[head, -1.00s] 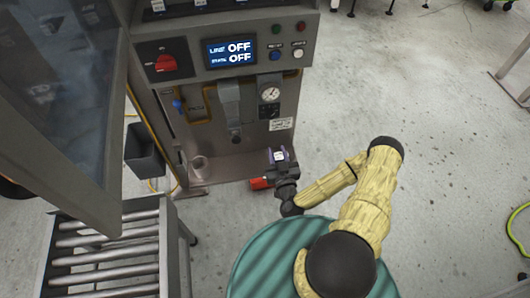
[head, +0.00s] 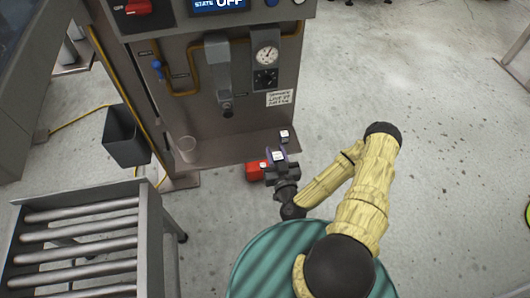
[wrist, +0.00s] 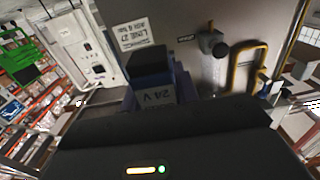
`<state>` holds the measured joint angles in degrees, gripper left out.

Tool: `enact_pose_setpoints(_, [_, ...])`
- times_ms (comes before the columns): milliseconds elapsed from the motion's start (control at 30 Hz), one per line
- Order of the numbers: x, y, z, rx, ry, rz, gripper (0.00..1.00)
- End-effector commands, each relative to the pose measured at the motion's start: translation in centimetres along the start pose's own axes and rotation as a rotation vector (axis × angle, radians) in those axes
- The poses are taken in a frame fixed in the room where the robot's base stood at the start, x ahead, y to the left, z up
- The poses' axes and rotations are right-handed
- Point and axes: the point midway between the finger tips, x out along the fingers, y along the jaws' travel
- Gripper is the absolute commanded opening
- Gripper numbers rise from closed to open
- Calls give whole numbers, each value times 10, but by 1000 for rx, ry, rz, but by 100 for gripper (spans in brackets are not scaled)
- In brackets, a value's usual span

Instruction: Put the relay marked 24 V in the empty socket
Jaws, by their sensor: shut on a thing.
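My gripper (head: 280,159) is low in front of the grey cabinet, close to its bottom ledge. It is shut on a small relay (head: 278,156) with a white label. No socket can be made out in these views.
The cabinet's ledge (head: 235,150) carries a pale cup (head: 187,148). A red object (head: 256,171) is left of my gripper. A dark bin (head: 125,136) and a roller conveyor (head: 80,218) stand at left.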

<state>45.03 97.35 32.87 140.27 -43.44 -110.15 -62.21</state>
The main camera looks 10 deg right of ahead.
Motion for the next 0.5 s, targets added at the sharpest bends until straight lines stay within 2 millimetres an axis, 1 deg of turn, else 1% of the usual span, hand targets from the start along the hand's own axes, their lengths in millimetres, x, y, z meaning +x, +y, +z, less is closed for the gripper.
enact_pose_setpoints(33, [-1,0,16,-1,0,-2,7])
enact_pose_setpoints(300, [-7,0,51,-3,-3,-2,7])
enact_pose_setpoints(500, [-11,1,69,-5,-3,-1,7])
